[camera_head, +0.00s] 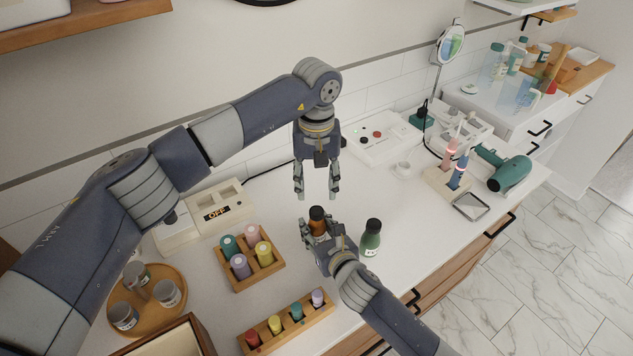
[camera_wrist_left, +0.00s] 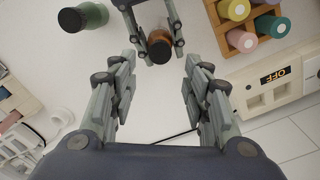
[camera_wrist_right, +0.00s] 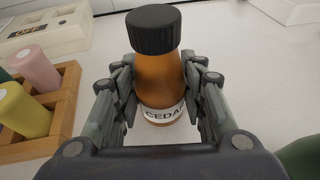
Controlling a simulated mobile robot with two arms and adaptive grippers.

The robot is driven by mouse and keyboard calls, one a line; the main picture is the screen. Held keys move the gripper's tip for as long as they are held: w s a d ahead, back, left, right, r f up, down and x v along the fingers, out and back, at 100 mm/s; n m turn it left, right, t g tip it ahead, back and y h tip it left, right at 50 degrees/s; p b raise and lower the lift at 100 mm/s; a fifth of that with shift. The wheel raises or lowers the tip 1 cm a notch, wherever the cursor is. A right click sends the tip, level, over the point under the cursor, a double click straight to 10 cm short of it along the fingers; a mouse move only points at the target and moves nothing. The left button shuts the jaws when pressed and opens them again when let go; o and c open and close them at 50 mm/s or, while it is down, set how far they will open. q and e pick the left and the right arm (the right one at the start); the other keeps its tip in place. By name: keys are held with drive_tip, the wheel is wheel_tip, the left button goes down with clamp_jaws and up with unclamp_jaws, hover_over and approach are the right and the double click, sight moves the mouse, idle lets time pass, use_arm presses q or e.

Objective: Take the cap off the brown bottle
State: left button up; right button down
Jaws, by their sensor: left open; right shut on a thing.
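The brown bottle (camera_head: 318,226) stands upright on the white counter, with its black cap (camera_wrist_right: 154,29) on. Its label reads "CEDA" in the right wrist view (camera_wrist_right: 158,85), the rest hidden. My right gripper (camera_head: 322,244) is shut around the bottle's body, below the cap. My left gripper (camera_head: 317,196) is open and empty, pointing down above and behind the bottle. In the left wrist view the bottle (camera_wrist_left: 158,50) shows beyond my open left fingers (camera_wrist_left: 158,95), held between the right gripper's fingers.
A green bottle (camera_head: 371,238) stands close to the right of my right gripper. A wooden rack (camera_head: 252,277) with colored bottles is to the left; another rack (camera_head: 287,325) lies in front. A device reading "OFF" (camera_head: 217,212) is behind left.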

sight(317, 211)
use_arm(q)
drive_tip(key=shift+m, duration=1.1)
use_arm(e)
drive_tip(key=shift+f, duration=0.1)
use_arm(q)
drive_tip(key=shift+f, duration=0.15)
wheel_tip(317, 211, down, 8)
drive_tip(key=shift+r, duration=0.15)
